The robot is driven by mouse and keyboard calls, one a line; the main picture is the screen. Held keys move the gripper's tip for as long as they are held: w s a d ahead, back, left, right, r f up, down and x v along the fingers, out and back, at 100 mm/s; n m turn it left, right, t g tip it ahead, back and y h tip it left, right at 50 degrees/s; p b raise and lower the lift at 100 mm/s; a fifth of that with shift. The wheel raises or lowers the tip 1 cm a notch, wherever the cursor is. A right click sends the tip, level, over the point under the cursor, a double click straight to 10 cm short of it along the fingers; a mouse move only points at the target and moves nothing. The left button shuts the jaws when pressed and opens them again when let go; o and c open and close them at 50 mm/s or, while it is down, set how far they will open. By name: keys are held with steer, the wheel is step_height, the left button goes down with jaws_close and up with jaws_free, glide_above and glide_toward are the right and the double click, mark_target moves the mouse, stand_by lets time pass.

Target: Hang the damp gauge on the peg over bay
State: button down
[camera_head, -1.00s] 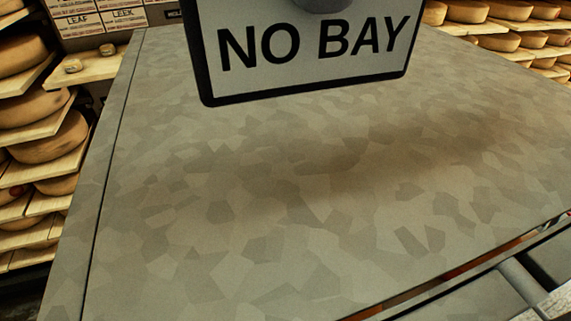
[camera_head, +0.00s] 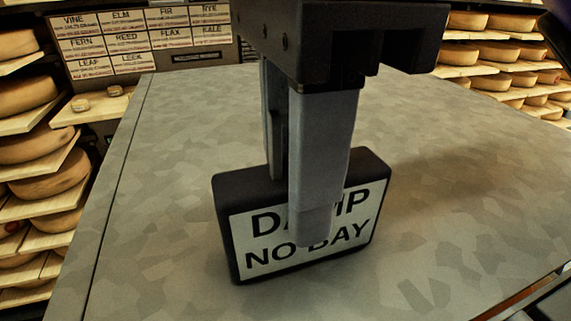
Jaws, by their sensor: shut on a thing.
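The damp gauge (camera_head: 262,262) is a dark box with a white face. Its face reads "NO BAY" on the lower line, with "DAMP" above it partly covered by a finger. My gripper (camera_head: 300,215) comes down from above and is shut on the gauge, one finger in front of the face and one behind. The gauge is upright and slightly tilted in the picture, over or on the grey worktop; I cannot tell whether it touches. No peg is visible in this view.
The mottled grey worktop (camera_head: 170,200) is otherwise clear. A board of name cards (camera_head: 140,40) such as VINE, ELM and FERN stands behind it. Shelves of cheese wheels (camera_head: 45,175) line the left, and more cheese shelves (camera_head: 500,70) stand at the back right.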

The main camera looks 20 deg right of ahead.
steer(key=shift+f, duration=0.1)
steer(key=shift+f, duration=0.1)
steer(key=c, duration=1.1)
jaws_free()
steer(key=shift+o, duration=0.2)
